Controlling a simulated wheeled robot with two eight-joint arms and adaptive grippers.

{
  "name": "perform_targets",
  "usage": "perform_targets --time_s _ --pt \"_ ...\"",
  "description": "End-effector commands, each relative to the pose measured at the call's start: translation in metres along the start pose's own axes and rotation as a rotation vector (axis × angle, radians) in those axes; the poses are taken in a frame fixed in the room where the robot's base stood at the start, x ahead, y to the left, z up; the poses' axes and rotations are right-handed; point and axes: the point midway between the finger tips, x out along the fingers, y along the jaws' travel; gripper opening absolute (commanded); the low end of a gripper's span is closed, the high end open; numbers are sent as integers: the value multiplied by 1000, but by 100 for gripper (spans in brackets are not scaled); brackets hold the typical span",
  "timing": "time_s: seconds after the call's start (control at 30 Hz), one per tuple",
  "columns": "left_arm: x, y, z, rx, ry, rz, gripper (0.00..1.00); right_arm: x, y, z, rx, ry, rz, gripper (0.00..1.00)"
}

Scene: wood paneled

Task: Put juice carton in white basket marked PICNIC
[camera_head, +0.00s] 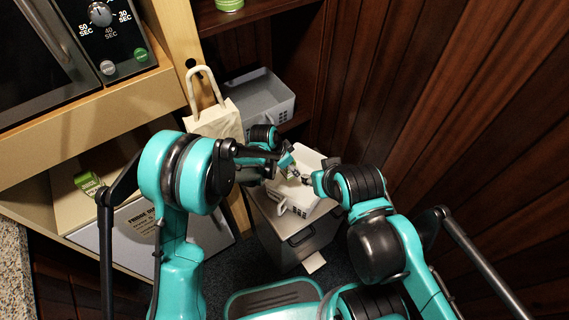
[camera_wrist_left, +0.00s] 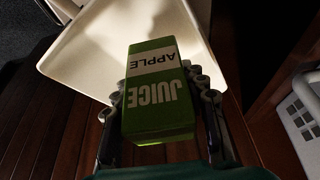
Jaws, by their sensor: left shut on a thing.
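The green and white juice carton (camera_wrist_left: 155,92), lettered JUICE APPLE, is between the fingers of my left gripper (camera_wrist_left: 160,95), which is shut on it. In the left wrist view a white open container (camera_wrist_left: 85,55) lies beyond and below the carton. In the head view a white basket with a handle (camera_head: 304,205) sits on a grey bin; no PICNIC lettering can be read. My left gripper (camera_head: 287,170) is over its far left part, and the carton is mostly hidden there. My right gripper (camera_head: 307,181) is at the basket; its finger state is unclear.
A grey basket (camera_head: 262,97) and a cream bag with a handle (camera_head: 216,122) stand behind my left arm. The grey bin (camera_head: 295,240) supports the white basket. A wood-paneled wall (camera_head: 440,100) rises on the right. A shelf with a microwave is at left.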

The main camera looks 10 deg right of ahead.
Motion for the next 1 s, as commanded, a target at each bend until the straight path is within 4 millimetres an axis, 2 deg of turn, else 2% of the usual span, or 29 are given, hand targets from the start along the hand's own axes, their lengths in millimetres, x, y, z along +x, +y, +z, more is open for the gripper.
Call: perform_targets --time_s 0.53,1.0 --pt "2 0 1 -1 0 -1 6 5 0 3 0 0 0 40" --pt "43 0 18 -1 0 -1 6 36 0 26 0 0 0 40"
